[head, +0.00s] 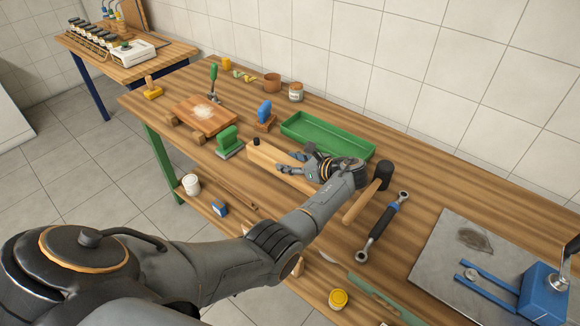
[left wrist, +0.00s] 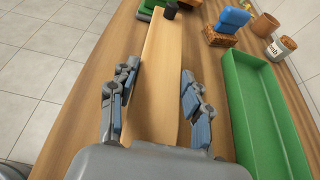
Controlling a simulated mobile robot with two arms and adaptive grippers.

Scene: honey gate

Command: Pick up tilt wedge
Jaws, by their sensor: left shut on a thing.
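The tilt wedge is a long, pale wooden block (head: 264,158) on the workbench, in front of the green tray. In the left wrist view the wedge (left wrist: 160,50) runs away from me between my fingers, with a small black cylinder at its far end. My left gripper (head: 293,166) is at the wedge's near right part, and its palm and wrist hide that end. In the left wrist view the gripper (left wrist: 158,78) has one finger on each side of the wedge and is shut on it. My right gripper is not in view.
A green tray (head: 326,135) lies just behind the wedge. Green (head: 229,140) and blue (head: 265,112) handled blocks and a wooden board (head: 205,115) stand to the left.

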